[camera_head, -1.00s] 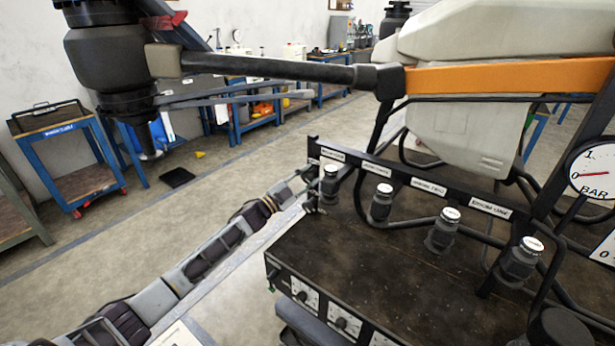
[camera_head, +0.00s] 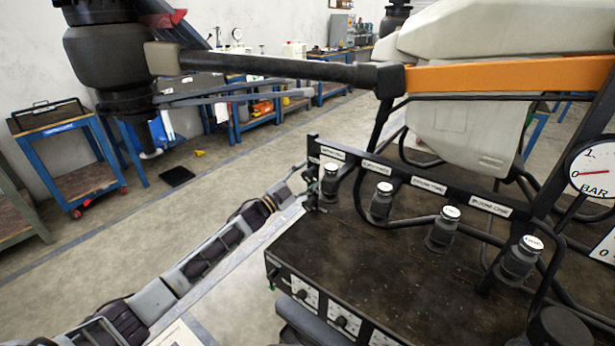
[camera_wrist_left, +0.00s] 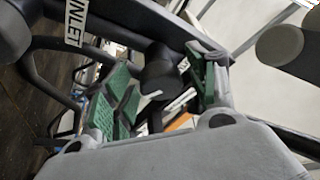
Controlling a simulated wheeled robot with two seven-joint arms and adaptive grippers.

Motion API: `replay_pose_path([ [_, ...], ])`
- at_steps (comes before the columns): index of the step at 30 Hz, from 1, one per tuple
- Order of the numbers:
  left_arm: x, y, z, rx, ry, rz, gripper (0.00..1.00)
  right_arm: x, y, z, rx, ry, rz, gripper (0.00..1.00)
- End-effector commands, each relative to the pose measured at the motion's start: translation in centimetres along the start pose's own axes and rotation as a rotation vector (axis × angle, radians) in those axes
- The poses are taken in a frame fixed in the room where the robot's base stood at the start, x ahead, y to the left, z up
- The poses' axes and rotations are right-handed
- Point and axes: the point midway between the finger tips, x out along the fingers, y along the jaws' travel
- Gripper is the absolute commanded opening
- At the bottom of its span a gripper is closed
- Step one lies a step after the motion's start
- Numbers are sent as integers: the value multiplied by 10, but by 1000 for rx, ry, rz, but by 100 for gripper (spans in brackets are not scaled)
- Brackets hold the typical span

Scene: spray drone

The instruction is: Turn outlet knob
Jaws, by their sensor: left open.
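Several dark knobs with white caps stand in a row along a black rail. The leftmost knob (camera_head: 330,183) is at the rail's far left end, with other knobs (camera_head: 381,203) to its right. The labels are too small to read in the head view, so I cannot tell which is the outlet knob. My left gripper (camera_head: 312,188) is beside the leftmost knob. In the left wrist view, its green-padded fingers (camera_wrist_left: 160,92) are open around a dark rounded part (camera_wrist_left: 160,72), perhaps the knob; contact is unclear. My right gripper is out of view.
A black panel (camera_head: 400,265) with small dials lies before the knobs. Dark hoses curve behind them. A pressure gauge (camera_head: 596,168) stands at right. A drone arm (camera_head: 280,68) spans above, with a pale tank (camera_head: 465,130) behind. Open floor lies at left.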

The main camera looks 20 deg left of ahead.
Motion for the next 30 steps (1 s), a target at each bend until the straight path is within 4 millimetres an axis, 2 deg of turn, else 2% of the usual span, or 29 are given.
replay_pose_path([
  [30,-81,1,0,-1,0,1,58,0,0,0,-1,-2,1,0],
])
